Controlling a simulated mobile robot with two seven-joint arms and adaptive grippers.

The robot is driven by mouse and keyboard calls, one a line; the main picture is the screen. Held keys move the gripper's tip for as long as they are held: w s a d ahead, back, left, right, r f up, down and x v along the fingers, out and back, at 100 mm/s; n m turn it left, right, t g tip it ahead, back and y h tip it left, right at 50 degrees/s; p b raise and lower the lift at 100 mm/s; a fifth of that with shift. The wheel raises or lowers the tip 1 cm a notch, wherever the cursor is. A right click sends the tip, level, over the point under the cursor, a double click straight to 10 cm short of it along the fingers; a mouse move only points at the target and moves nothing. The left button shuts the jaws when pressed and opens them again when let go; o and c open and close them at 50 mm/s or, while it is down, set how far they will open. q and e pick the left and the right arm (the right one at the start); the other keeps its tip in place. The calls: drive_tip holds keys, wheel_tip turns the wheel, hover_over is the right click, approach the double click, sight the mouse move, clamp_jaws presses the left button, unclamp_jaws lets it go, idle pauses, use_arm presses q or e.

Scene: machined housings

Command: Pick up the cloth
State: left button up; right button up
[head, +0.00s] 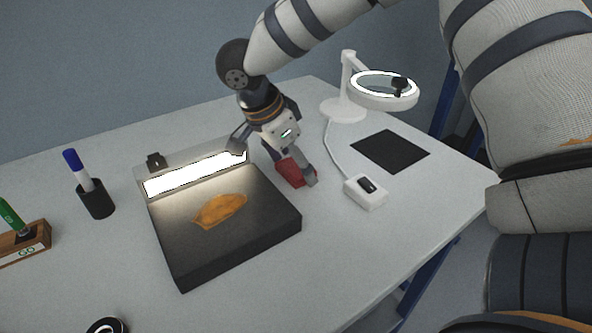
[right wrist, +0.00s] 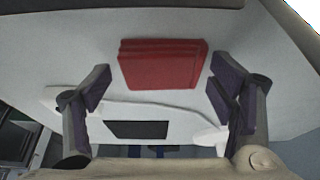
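A folded red cloth (head: 290,171) lies on the white table to the right of the black inspection box, partly hidden by my right gripper. In the right wrist view the cloth (right wrist: 163,64) shows its layered edge and lies ahead of the fingers, in line with the gap between them. My right gripper (head: 274,163) is open above the cloth, with one finger on each side of it in the head view. In the right wrist view the gripper (right wrist: 160,80) has nothing between its fingers. My left gripper is not in view.
The black box (head: 230,248) has a lit strip and an orange-brown piece (head: 219,210) on top. A ring lamp (head: 384,90), a black mat (head: 391,151) and a white corded control (head: 366,191) stand to the right. A pen cup (head: 96,200) stands left.

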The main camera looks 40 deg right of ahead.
sight(294, 167)
drive_tip(key=c, duration=0.8)
drive_tip(key=shift+o, duration=0.2)
drive_tip(key=shift+r, duration=0.2)
wheel_tip(294, 167, up, 3)
drive_tip(key=shift+f, duration=0.15)
drive_tip(key=s+r, duration=0.2)
drive_tip(key=r, duration=0.1)
drive_tip(key=s+a+r, duration=0.1)
drive_tip(key=shift+s+r+p, duration=0.2)
drive_tip(key=shift+r+p, duration=0.15)
drive_tip(key=s+a+r, duration=0.2)
drive_tip(key=s+r, duration=0.3)
drive_tip(key=s, duration=0.5)
drive_tip(key=shift+a, duration=0.3)
drive_tip(key=shift+s+r, duration=0.1)
